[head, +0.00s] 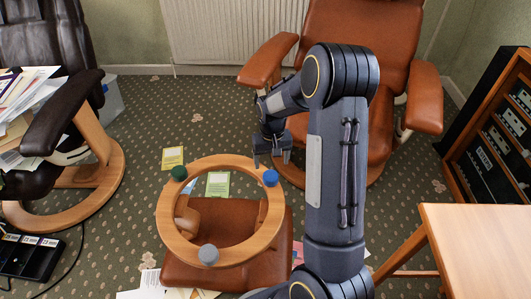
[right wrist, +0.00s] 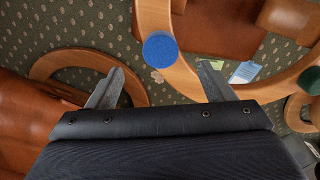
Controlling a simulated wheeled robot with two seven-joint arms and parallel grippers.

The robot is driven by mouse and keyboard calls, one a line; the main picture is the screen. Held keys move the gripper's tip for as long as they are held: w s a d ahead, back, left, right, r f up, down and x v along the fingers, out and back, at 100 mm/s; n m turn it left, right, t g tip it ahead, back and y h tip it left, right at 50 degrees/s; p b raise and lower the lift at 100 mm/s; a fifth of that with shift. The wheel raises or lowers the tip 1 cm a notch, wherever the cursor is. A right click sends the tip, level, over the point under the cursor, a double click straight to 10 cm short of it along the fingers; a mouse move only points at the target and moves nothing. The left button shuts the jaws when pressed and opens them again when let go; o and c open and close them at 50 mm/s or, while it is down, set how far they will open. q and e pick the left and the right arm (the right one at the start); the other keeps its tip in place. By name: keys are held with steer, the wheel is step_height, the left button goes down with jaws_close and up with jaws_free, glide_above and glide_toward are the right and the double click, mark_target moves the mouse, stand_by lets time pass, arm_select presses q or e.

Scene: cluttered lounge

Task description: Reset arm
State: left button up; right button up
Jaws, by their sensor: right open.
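My right arm (head: 335,170) reaches forward across the head view, bent at the elbow. My right gripper (head: 272,160) points down beside the far right of a wooden ring, near its blue pad (head: 270,178). In the right wrist view the gripper (right wrist: 161,68) has its two fingers wide apart with nothing between them. The blue pad also shows there (right wrist: 160,50), beyond the fingers. I cannot tell whether a finger touches the ring. My left gripper is not in view.
The wooden ring (head: 168,224) belongs to what looks like an overturned footstool with a brown cushion (head: 220,274). A brown armchair (head: 355,40) stands behind my arm. A wooden table (head: 480,240) is at right, a dark chair (head: 45,40) at left. Carpet between is partly clear.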

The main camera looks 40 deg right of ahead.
steer(key=s+a+r+t+y, duration=0.15)
steer(key=s+a+r, duration=0.3)
steer(key=r, duration=0.45)
steer(key=s+a+r+n+t+y, duration=0.15)
steer(key=s+a+r, duration=0.25)
steer(key=s+a, duration=0.4)
steer(key=s+a+r+n+t+y, duration=0.1)
steer(key=s+a+r+n+t, duration=0.25)
steer(key=s, duration=0.55)
step_height(320, 180, up, 32)
steer(key=a+m+p, duration=0.1)
steer(key=p, duration=3)
steer(key=shift+s+a+m+g, duration=0.2)
steer(key=shift+a+m+g, duration=0.1)
steer(key=shift+a+g, duration=0.15)
